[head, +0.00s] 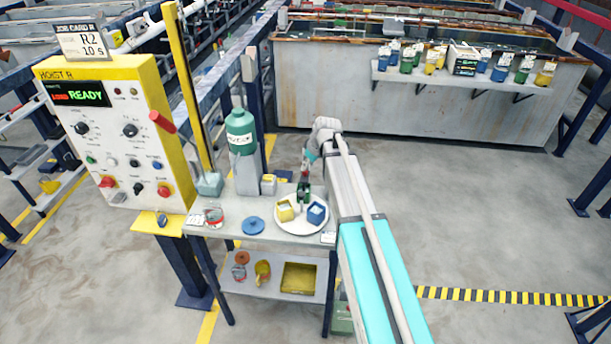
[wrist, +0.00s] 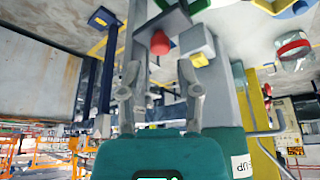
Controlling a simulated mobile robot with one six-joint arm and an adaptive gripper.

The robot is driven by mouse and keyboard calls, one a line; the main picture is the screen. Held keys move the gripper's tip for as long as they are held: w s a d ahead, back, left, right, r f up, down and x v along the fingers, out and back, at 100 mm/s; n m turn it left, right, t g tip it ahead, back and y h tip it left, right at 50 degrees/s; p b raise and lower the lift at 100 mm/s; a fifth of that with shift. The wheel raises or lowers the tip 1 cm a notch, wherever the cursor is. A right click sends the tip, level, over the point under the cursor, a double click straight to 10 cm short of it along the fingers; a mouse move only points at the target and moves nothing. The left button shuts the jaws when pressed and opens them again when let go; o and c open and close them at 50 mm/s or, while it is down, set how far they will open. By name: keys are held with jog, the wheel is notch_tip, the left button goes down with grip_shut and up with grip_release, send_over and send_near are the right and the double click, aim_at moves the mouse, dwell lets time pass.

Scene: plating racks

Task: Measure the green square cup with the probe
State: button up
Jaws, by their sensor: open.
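My gripper (head: 306,170) hangs over the back of the white plate (head: 290,228) on the bench. In the wrist view its two grey fingers (wrist: 160,90) are apart. A small red-ended piece (wrist: 160,42) shows beyond and between the fingertips; I cannot tell whether it is the probe. A dark green piece (head: 304,191) shows below my gripper at the plate's back edge. It looks like the green square cup, but is partly hidden. A yellow square cup (head: 285,211) and a blue square cup (head: 317,214) sit on the plate.
A green bottle (head: 241,132) and a small grey block (head: 268,185) stand behind the plate. A blue lid (head: 254,225) and a red-banded jar (head: 213,216) lie left. The hoist panel (head: 110,130) stands further left. Several tagged cups line the tank shelf (head: 460,82).

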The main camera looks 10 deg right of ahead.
aim_at(305, 181)
jog(key=shift+b+x, duration=1.65)
jog(key=shift+x, duration=0.4)
grip_shut()
